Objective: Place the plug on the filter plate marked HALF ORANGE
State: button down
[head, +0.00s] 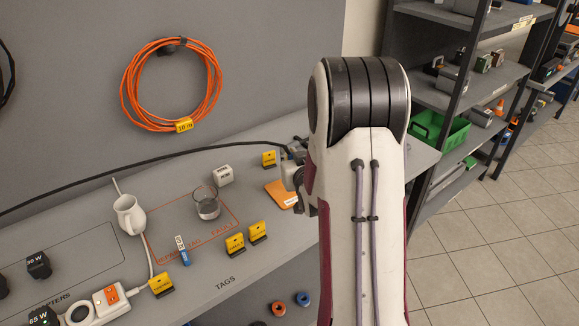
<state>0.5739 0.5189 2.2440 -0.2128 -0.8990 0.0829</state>
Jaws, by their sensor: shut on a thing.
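An orange plate (277,189) with a white label lies on the grey bench, partly hidden by my arm; the label is too small to read. My gripper (293,172) is just above and beside its right part, mostly hidden behind my arm. A black cable (150,162) rises from the left and runs through the air to my gripper. My gripper is shut on the plug at this cable's end; the plug itself is largely hidden, and whether it touches the plate cannot be told.
A glass (207,204), white block (222,176), white jug (130,214) and yellow tags (235,244) stand on the bench. A blue-and-white stick (182,250) lies near the orange outline. A power strip (95,307) is front left. An orange cable coil (172,85) hangs on the wall.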

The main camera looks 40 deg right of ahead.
jog(key=shift+f, duration=2.05)
jog(key=shift+f, duration=0.1)
jog(key=c, duration=2)
grip_release()
jog(key=shift+v, duration=3.8)
jog(key=shift+w, duration=0.1)
